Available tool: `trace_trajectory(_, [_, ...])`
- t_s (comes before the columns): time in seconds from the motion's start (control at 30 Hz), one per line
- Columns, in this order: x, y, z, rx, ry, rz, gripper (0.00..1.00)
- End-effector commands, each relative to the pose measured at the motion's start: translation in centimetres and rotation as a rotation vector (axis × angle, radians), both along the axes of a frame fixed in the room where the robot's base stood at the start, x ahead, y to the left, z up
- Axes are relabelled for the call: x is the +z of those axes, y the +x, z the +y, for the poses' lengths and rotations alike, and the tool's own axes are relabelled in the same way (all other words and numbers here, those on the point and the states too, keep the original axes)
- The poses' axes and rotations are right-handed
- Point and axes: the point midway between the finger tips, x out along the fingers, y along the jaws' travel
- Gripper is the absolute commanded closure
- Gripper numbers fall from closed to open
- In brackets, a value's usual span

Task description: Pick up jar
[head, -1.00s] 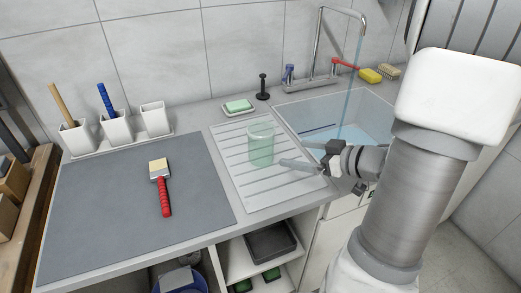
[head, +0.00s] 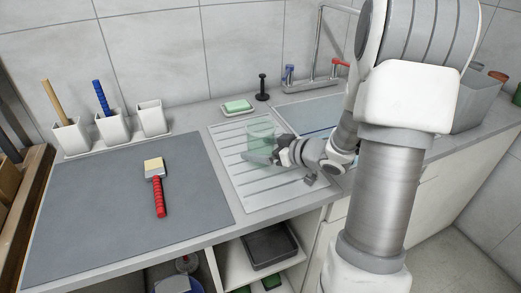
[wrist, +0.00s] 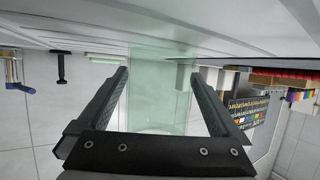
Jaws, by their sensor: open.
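The jar (head: 260,132) is a clear, pale green glass cylinder standing upright on the ribbed drainboard (head: 240,185). In the wrist view, which is upside down, the jar (wrist: 160,100) fills the space between the two dark fingers. My gripper (head: 260,156) is low over the drainboard at the jar's front right. In the wrist view my gripper (wrist: 160,75) is open, one finger on each side of the jar, with a gap showing on both sides. In the head view the gripper overlaps the jar's lower part.
A soap dish with green soap (head: 238,107) and a black stopper (head: 263,87) stand behind the jar. The sink (head: 310,115) is partly hidden by my arm. A red-handled brush (head: 158,190) lies on the grey mat (head: 90,215). White cups (head: 151,118) stand at the back left.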

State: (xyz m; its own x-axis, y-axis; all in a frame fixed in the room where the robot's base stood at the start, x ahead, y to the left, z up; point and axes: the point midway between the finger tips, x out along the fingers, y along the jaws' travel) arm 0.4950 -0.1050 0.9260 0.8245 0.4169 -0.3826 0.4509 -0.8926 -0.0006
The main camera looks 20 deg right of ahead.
Motion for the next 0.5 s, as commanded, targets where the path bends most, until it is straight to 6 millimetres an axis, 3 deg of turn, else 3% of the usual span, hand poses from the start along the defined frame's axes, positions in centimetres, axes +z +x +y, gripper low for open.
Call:
trace_trajectory(0.2, [0.02, 0.09, 0.03, -0.001, 0.000, 0.000, 0.00])
trace_trajectory(0.5, [0.02, 0.06, 0.01, -0.001, 0.000, 0.000, 0.52])
